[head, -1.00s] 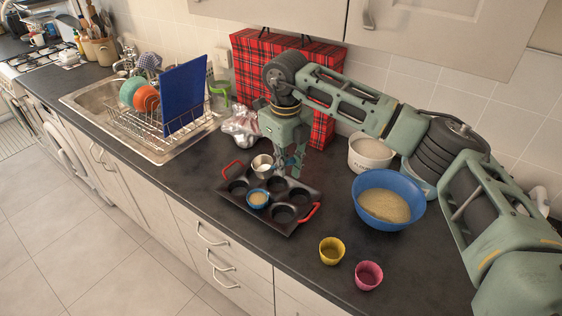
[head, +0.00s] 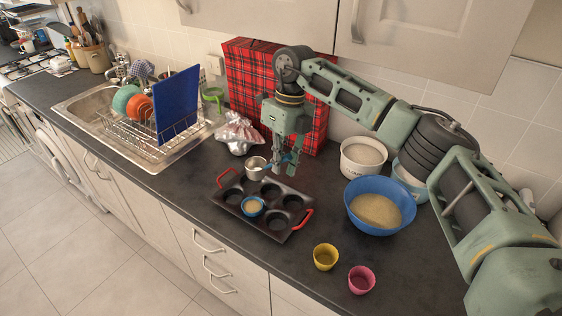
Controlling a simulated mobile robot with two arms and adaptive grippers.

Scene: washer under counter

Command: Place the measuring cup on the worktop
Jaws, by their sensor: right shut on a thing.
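The small silver measuring cup (head: 255,168) is at the back edge of the dark muffin tray (head: 262,222). My right gripper (head: 284,168) points down just to the right of the cup and is shut on its handle, which the fingers partly hide. The cup looks upright. I cannot tell whether its base touches the tray or worktop, or hangs just above. The dark worktop (head: 180,190) runs along the wall. My left gripper is out of view.
A blue-rimmed cup sits in the tray (head: 252,206). A blue bowl (head: 380,228), white tub (head: 362,170), yellow cup (head: 326,257) and pink cup (head: 361,280) stand to the right. A foil bag (head: 238,135) and red tartan bag (head: 255,75) are behind. Worktop left of the tray is clear.

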